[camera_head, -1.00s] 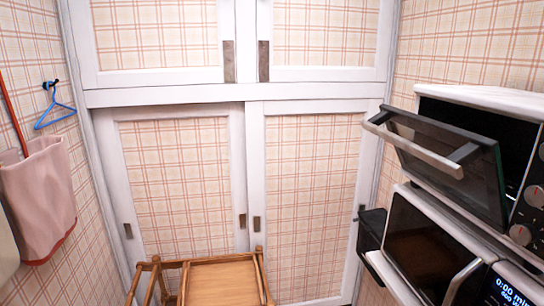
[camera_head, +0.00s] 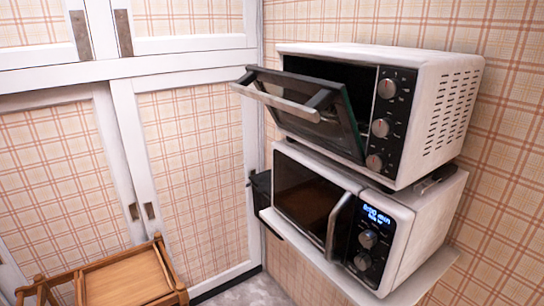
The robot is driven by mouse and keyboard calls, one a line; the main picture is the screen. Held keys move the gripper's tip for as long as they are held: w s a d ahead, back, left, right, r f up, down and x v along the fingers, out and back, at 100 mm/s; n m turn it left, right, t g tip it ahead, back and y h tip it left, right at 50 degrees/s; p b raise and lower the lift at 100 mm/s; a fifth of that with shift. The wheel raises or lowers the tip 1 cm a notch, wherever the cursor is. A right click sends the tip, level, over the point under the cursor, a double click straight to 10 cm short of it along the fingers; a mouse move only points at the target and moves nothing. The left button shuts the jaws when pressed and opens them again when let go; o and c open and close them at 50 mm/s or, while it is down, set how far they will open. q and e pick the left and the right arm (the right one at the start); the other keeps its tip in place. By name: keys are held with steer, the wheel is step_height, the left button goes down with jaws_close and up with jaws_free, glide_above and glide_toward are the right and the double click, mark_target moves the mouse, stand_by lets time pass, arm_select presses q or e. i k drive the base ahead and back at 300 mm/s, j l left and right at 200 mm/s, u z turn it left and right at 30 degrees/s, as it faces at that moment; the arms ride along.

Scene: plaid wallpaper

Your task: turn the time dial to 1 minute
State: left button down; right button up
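A white microwave (camera_head: 421,217) stands on a shelf at the right, its door shut. Its black control panel has a lit blue display (camera_head: 377,214) that seems to read 0:00 min. Below the display are two round dials, an upper dial (camera_head: 368,239) and a lower dial (camera_head: 362,261). Their labels are too small to read, so I cannot tell which one sets the time. A white toaster oven (camera_head: 437,110) sits on top of the microwave with its glass door (camera_head: 320,105) partly open. It has several knobs of its own. Neither of my grippers is in view.
The toaster oven's tilted door and handle stick out above the microwave front. A wooden piece of furniture (camera_head: 128,283) stands low at the left. A white shelf (camera_head: 424,278) carries the microwave. A black container (camera_head: 261,188) is beside it. Floor shows between them.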

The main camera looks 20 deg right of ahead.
mark_target(363, 261)
steer(key=z, duration=1.3)
